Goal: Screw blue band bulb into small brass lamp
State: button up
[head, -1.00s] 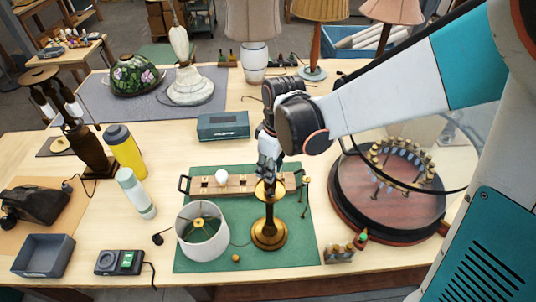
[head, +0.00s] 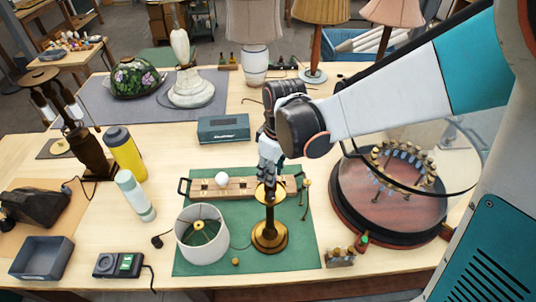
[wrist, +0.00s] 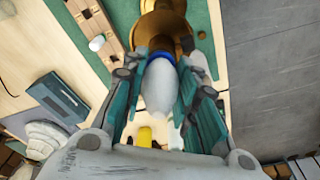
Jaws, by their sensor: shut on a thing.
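The small brass lamp (head: 268,225) stands upright on the green mat (head: 300,255), its shade off. My gripper (head: 268,178) points down directly over the top of the lamp. In the wrist view my gripper (wrist: 160,90) is shut around the white blue band bulb (wrist: 160,88). The bulb's blue band faces the brass lamp (wrist: 168,32), and its base end meets or nearly meets the lamp top. Whether the threads are engaged is hidden. In the head view the bulb is mostly hidden by the fingers.
A wooden rack (head: 240,188) with a white bulb (head: 222,179) lies just behind the lamp. A white lampshade (head: 202,240) stands left of it. A round turntable (head: 385,215) with a magnifier stands to the right. A teal box (head: 223,128) sits farther back.

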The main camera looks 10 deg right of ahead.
jog(key=shift+o, duration=0.9)
jog(key=shift+c, duration=1)
jog(key=shift+m, duration=0.8)
jog(key=m, duration=0.3)
jog(key=m+b, duration=0.1)
jog(key=m, duration=0.2)
jog(key=shift+t+h+b, duration=0.3)
jog(key=shift+h, duration=0.1)
jog(key=shift+s+m, duration=0.1)
jog(key=shift+m, duration=0.2)
jog(key=m+b, duration=0.1)
jog(key=m, duration=0.2)
jog(key=m+h, duration=0.1)
jog(key=m, duration=0.3)
jog(key=shift+m+b, duration=0.3)
jog(key=shift+m, duration=0.1)
